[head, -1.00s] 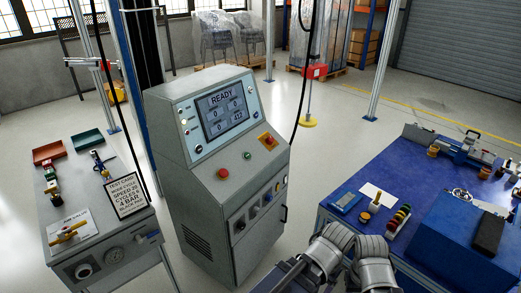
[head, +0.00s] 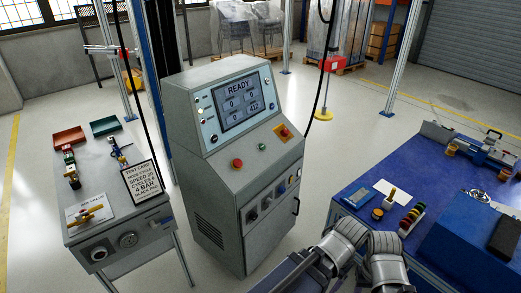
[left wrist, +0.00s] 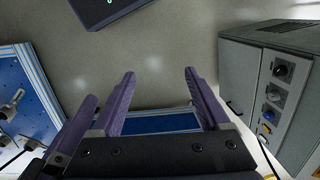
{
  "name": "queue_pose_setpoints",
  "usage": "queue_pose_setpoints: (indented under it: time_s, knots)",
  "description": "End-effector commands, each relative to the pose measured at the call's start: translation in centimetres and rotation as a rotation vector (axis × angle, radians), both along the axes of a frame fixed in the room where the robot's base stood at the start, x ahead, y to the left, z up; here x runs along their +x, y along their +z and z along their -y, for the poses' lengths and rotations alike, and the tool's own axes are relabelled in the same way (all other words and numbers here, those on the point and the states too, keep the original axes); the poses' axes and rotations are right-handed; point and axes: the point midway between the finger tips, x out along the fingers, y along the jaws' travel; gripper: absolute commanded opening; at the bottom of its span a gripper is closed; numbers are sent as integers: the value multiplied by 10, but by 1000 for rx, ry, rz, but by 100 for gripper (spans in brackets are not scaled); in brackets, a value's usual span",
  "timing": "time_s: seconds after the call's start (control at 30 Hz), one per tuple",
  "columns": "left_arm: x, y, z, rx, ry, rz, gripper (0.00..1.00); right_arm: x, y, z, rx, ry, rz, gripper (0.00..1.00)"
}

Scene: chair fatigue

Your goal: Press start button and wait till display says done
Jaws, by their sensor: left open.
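A grey control cabinet (head: 215,185) stands in the middle of the head view. Its display (head: 237,103) reads READY, with several number boxes under it. On the sloped panel below are a green button (head: 262,147), a red button (head: 238,163) and a red mushroom button on yellow (head: 284,132). My left gripper (left wrist: 159,73) is open and empty in the left wrist view. The cabinet's side with knobs (left wrist: 270,85) is at the right there, apart from the fingers. My right gripper is not in view.
A blue bench (head: 345,200) with tools stands at the right. A grey table (head: 95,235) at the left carries a test card (head: 143,181), a red tray (head: 69,138) and a green tray (head: 105,125). Grey floor is open behind the cabinet.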

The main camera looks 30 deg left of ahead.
Motion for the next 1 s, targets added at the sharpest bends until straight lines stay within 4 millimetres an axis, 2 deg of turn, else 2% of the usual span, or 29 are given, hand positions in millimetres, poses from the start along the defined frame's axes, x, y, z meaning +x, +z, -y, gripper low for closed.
queue_pose_setpoints:
  time_s: [0.37, 1.0]
  knots:
    - [0, 0, 0, 0, 0, 0, 78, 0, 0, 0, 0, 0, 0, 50]
    - [0, 0, 0, 0, 0, 0, 6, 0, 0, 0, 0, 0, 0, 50]
